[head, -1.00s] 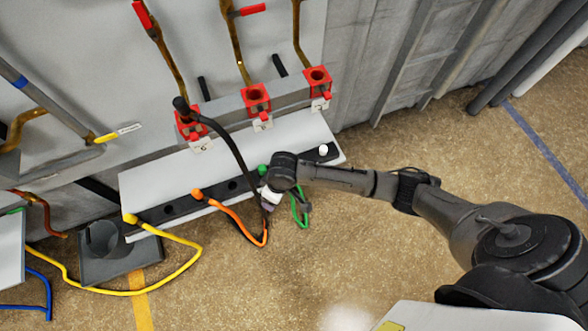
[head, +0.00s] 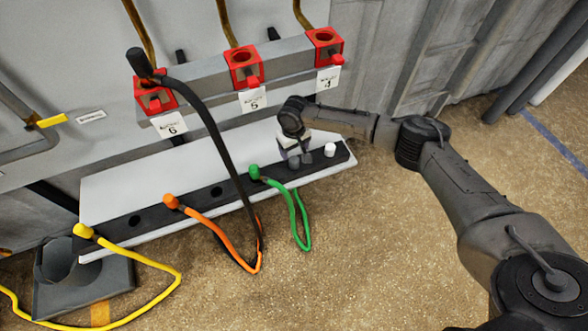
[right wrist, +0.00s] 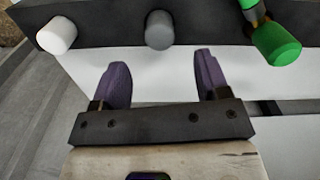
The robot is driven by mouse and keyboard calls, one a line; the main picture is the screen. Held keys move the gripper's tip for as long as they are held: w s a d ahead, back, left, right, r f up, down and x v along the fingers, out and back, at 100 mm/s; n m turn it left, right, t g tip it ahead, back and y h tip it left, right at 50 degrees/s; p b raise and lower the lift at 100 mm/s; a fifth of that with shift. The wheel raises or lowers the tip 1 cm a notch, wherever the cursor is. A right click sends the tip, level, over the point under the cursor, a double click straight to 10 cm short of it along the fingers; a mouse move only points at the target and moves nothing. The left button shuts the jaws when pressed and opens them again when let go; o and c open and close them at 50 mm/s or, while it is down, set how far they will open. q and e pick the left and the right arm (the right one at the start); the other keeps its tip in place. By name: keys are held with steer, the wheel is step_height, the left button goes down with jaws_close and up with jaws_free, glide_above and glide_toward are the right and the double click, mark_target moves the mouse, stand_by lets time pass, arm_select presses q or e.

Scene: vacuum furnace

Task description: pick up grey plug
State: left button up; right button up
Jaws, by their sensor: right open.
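The grey plug (right wrist: 158,30) sits in the dark strip between a white plug (right wrist: 57,35) and a green plug (right wrist: 275,40) in the right wrist view. In the head view the grey plug (head: 294,162) shows small beside my right gripper (head: 301,156), partly crowded by it. My right gripper's two purple fingers (right wrist: 160,63) are open and empty. They point toward the grey plug, which lines up with the gap between them, a little beyond the fingertips. My left gripper is out of view.
Green (head: 302,222), orange (head: 222,238) and yellow (head: 150,262) cables hang from the strip. A thick black cable (head: 215,130) runs down from the left red socket (head: 155,98). More red sockets (head: 243,68) stand above the white ledge (head: 180,160).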

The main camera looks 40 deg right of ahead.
mark_target(294, 159)
step_height(294, 159, down, 2)
steer(key=shift+d+f+b, duration=0.1)
steer(key=shift+f+b, duration=0.1)
steer(key=shift+b, duration=0.45)
step_height(294, 159, down, 5)
steer(key=b, duration=0.4)
steer(key=shift+s, duration=0.1)
steer(key=shift+c, duration=0.7)
steer(key=c, duration=0.9)
steer(key=shift+r, duration=0.1)
steer(key=shift+c, duration=0.2)
